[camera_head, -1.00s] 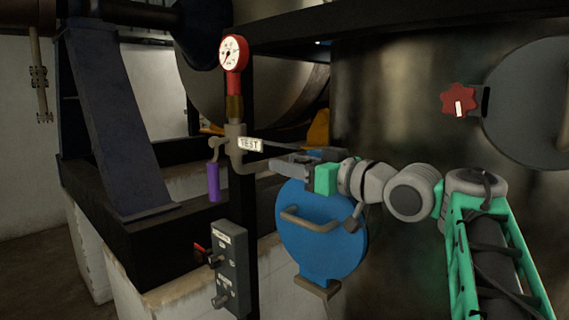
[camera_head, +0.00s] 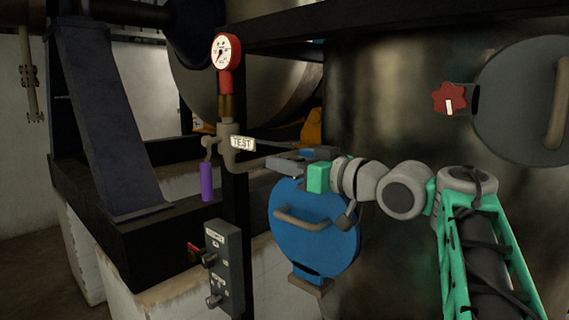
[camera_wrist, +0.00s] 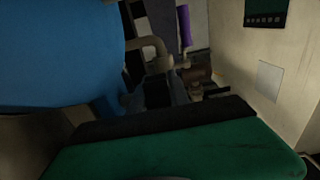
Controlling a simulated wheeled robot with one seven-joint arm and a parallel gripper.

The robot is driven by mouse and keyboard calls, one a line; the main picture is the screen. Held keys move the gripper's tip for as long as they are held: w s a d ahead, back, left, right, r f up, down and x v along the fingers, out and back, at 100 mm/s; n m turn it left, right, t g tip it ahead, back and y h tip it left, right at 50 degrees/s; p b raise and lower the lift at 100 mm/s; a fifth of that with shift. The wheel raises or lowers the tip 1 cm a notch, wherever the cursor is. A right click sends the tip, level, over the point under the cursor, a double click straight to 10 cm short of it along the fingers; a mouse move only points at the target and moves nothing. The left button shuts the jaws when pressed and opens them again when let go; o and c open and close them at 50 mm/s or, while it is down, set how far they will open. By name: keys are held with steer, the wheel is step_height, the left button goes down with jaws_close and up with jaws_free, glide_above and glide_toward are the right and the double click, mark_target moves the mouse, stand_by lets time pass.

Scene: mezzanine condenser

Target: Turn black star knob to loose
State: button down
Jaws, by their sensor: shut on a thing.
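My gripper (camera_head: 283,165) reaches in from the right to the top edge of a round blue hatch cover (camera_head: 290,250). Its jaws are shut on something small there. The black star knob does not show clearly; the jaws and the dimness hide that spot, and I take it to be what they hold. In the wrist view, the dark jaws (camera_wrist: 158,92) stick out beyond the green gripper body, with the blue cover (camera_wrist: 55,55) filling the left side. How far the knob is turned cannot be seen.
A red star knob (camera_head: 449,99) sits beside a grey round cover at right. A red gauge (camera_head: 226,51) on a pipe with a TEST tag (camera_head: 243,143) and purple lever (camera_head: 207,182) stands left of the jaws. A grey switch box (camera_head: 224,265) is below.

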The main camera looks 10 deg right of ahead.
steer(key=g+h+p, duration=0.1)
steer(key=p, duration=0.1)
steer(key=f+g+p, duration=0.1)
steer(key=p, duration=0.1)
steer(key=shift+h, duration=0.4)
steer(key=c, duration=1.2)
jaws_free()
steer(key=shift+c, duration=0.2)
